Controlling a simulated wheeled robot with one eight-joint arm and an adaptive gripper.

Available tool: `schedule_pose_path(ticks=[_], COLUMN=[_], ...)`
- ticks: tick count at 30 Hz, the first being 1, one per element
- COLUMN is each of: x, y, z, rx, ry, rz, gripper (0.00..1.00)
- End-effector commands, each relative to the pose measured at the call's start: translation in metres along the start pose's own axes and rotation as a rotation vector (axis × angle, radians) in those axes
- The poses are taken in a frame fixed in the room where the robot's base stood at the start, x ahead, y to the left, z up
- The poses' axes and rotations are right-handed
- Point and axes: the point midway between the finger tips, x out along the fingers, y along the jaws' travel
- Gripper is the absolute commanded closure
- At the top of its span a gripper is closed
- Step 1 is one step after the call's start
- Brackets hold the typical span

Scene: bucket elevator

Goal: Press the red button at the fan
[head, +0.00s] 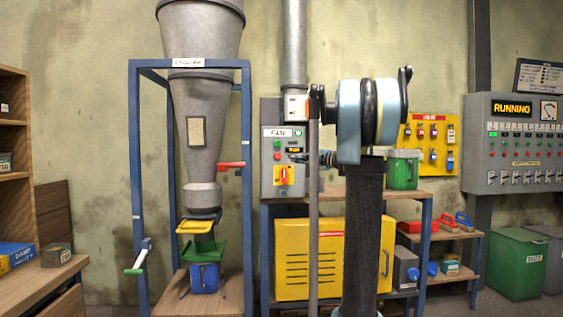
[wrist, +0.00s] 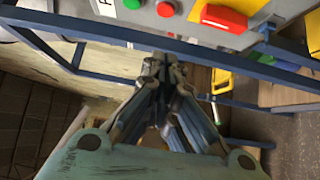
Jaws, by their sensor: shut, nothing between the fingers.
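The grey fan control box (head: 269,190) carries a FAN label, a green button (head: 277,143) and a red button (head: 277,156) just below it. In the wrist view the red button (wrist: 166,8) is at the top edge, between the green button (wrist: 131,3) and a red rotary switch on a yellow plate (wrist: 222,18). My gripper (wrist: 161,62) is shut and empty, its fingertips apart from the red button in the wrist picture. In the head view my gripper (head: 300,156) is small, just right of the buttons; its gap to the box is unclear.
The yellow rotary switch plate (head: 283,175) sits below the buttons. A blue cyclone frame (head: 136,190) stands left of the box, and a yellow louvred cabinet (head: 300,258) is below it. A green canister (head: 403,170) stands on the shelf to the right.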

Motion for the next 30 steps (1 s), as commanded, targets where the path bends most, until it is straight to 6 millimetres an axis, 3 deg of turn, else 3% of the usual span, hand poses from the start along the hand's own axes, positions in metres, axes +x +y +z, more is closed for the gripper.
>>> schedule_pose_path(ticks=[8, 21, 30], x=[0.026, 0.103, 0.123], y=[0.0, 0.0, 0.001], z=[-0.001, -0.001, 0.023], rx=[0.0, 0.001, 0.0], ry=[0.002, 0.002, 0.0], rz=[0.001, 0.001, 0.001], gripper=[1.0, 1.0, 1.0])
